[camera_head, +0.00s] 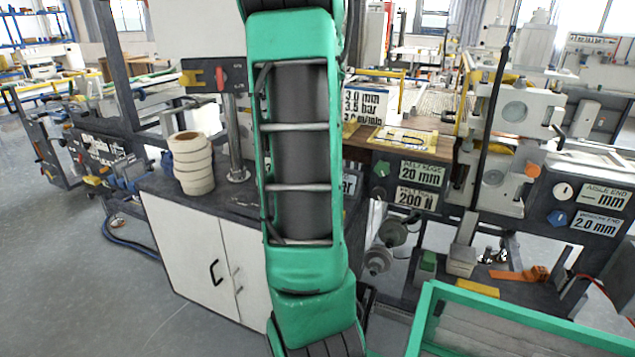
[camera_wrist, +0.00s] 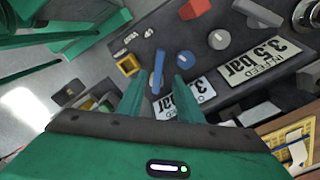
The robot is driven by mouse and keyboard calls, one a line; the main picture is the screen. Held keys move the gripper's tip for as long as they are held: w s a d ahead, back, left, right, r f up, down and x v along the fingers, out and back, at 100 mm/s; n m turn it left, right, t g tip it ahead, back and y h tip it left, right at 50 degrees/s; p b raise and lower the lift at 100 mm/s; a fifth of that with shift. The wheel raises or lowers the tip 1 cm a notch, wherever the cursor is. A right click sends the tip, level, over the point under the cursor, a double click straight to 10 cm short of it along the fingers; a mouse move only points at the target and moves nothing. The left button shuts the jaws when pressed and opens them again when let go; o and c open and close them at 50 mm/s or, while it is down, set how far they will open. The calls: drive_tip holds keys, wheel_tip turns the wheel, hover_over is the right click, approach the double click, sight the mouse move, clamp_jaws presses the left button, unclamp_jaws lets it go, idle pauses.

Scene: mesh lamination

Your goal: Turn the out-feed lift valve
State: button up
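In the wrist view a blue lever (camera_wrist: 157,70) stands on a dark control panel, near a partly hidden white plate (camera_wrist: 198,94) whose text I cannot fully read. No readable label confirms which handle is the out-feed lift valve. My gripper (camera_wrist: 160,80) has two green fingers, spread apart, with the blue lever between them in the picture. I cannot tell whether either finger touches it. In the head view my arm fills the centre, and my gripper is not visible.
On the panel are a red knob (camera_wrist: 194,8), a grey knob (camera_wrist: 218,39) and a yellow square fitting (camera_wrist: 127,66). In the head view white rolls (camera_head: 191,163) stand on a cabinet (camera_head: 195,250) to the left. A green frame (camera_head: 540,325) is close at lower right.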

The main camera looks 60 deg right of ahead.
drive_tip(key=shift+r, duration=1.9)
drive_tip(key=a+f+n, duration=0.2)
drive_tip(key=a+n, duration=0.5)
drive_tip(key=a, duration=0.6)
drive_tip(key=a+f+n, duration=0.2)
drive_tip(key=a+n, duration=0.4)
drive_tip(key=a, duration=0.6)
drive_tip(key=s+a+f+n, duration=0.3)
drive_tip(key=s+a+n, duration=0.1)
drive_tip(key=a+n, duration=0.2)
drive_tip(key=shift+s+a+f, duration=0.3)
drive_tip(key=shift+a+f, duration=0.05)
drive_tip(key=shift+a, duration=0.15)
drive_tip(key=shift+d, duration=0.1)
